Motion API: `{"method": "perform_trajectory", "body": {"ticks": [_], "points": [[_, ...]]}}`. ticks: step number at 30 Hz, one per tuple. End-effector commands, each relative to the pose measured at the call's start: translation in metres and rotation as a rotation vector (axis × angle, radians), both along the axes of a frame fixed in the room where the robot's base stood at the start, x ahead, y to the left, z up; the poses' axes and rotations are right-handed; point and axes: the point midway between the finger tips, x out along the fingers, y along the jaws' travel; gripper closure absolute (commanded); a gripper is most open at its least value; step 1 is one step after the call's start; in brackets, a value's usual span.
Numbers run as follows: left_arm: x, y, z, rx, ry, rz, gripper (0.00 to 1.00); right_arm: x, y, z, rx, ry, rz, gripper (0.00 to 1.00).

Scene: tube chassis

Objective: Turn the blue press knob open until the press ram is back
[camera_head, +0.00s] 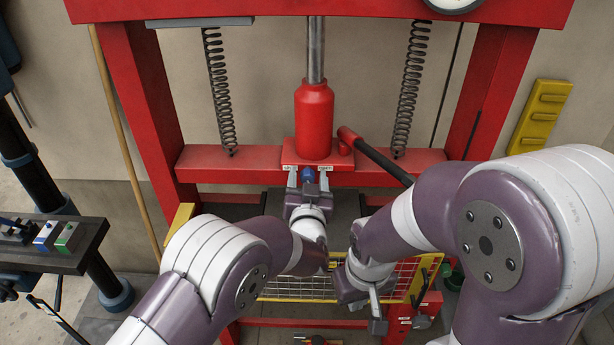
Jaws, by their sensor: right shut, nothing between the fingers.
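The blue press knob (308,174) sits on the front of the red jack base, below the red cylinder (314,118). The grey metal ram (316,48) stands out of the top of that cylinder and reaches up to the red top beam. My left gripper (308,181) is at the knob, with one finger on each side. The fingers look apart, with a gap between each finger and the knob. My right gripper (377,318) is lower and to the right, pointing down, shut and empty, away from the knob.
A black jack handle (380,162) slants right from its red socket. Two coil springs (218,90) hang beside the cylinder. A yellow-framed mesh guard (300,288) is below my arms. A dark side table (62,262) with small blocks is at left.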

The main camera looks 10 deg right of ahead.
Motion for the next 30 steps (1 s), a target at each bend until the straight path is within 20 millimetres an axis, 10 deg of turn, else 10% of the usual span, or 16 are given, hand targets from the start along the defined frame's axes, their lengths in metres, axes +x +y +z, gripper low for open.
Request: {"method": "perform_trajectory", "body": {"ticks": [5, 16, 27, 28, 30], "points": [[0.0, 0.0, 0.0, 0.0, 0.0, 0.0, 0.95, 0.0, 0.0, 0.0, 0.0, 0.0, 0.0, 1.0], [0.0, 0.0, -0.007, -0.266, 0.072, -0.001, 0.95, 0.0, 0.0, -0.051, 0.0, 0.0, 0.0, 1.0], [0.0, 0.0, 0.001, -0.328, 0.095, 0.0, 0.95, 0.0, 0.0, -0.051, 0.0, 0.0, 0.0, 1.0], [0.0, 0.0, 0.001, -0.328, 0.094, -0.001, 0.58, 0.0, 0.0, -0.051, 0.0, 0.0, 0.0, 1.0], [0.0, 0.0, 0.001, -0.327, 0.094, -0.001, 0.39, 0.0, 0.0, -0.051, 0.0, 0.0, 0.0, 1.0]]}}
